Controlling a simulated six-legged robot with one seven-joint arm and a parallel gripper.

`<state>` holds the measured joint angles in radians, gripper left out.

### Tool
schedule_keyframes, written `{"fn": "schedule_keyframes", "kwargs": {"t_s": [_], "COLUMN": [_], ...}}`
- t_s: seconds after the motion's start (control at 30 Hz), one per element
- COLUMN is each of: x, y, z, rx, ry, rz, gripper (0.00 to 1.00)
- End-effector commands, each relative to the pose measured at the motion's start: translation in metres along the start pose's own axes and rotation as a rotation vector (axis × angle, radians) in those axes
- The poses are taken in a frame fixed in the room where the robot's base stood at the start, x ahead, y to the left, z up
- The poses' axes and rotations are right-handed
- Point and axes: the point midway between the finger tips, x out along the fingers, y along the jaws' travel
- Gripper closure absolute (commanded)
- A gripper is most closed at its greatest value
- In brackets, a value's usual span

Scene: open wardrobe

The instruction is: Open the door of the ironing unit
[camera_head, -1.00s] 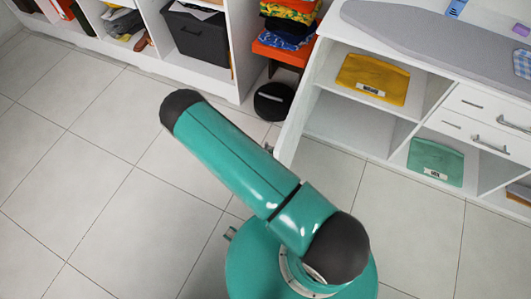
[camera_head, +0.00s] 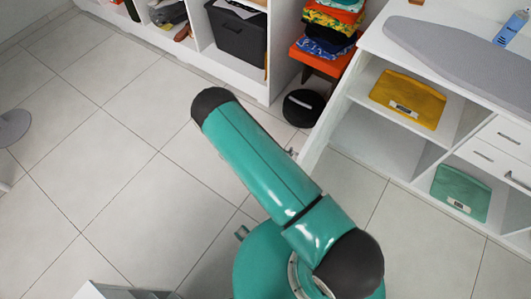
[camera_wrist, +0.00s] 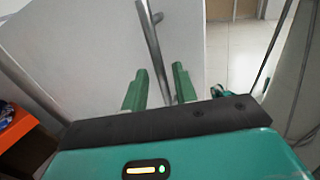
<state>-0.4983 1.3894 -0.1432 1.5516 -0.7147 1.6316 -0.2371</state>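The ironing unit (camera_head: 388,142) is a white cabinet at the right in the head view, with a grey ironing board (camera_head: 455,50) on top. Its left door (camera_head: 322,132) stands swung out from the front, seen nearly edge-on, and its shelves show. In the wrist view, the white door panel (camera_wrist: 85,50) fills the left and middle. A metal bar handle (camera_wrist: 154,40) runs down between the two green fingers of my gripper (camera_wrist: 159,78). The fingers are apart. I cannot tell whether either touches the bar. The gripper is hidden behind my arm in the head view.
A wardrobe (camera_head: 275,60) with a dark box (camera_head: 238,35) and folded clothes (camera_head: 332,28) stands at the back. A black round object (camera_head: 302,107) lies beside the door. A grey round stool (camera_head: 13,126) is at the far left. The tiled floor (camera_head: 90,170) is mostly clear.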

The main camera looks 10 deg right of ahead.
Motion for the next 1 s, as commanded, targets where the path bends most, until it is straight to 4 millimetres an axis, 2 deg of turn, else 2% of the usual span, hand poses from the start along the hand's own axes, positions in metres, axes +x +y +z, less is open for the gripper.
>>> {"fn": "schedule_keyframes", "kwargs": {"t_s": [0.3,0.5,0.7,1.0], "x": [-0.071,-0.105,-0.118,-0.118], "y": [0.000,0.000,0.000,0.000], "z": [-0.001,0.000,0.000,0.000], "rx": [0.002,0.001,0.001,0.001], "ry": [0.003,0.001,0.000,0.000], "rz": [0.003,0.002,0.001,0.001], "gripper": [0.72,0.72,0.72,0.72]}}
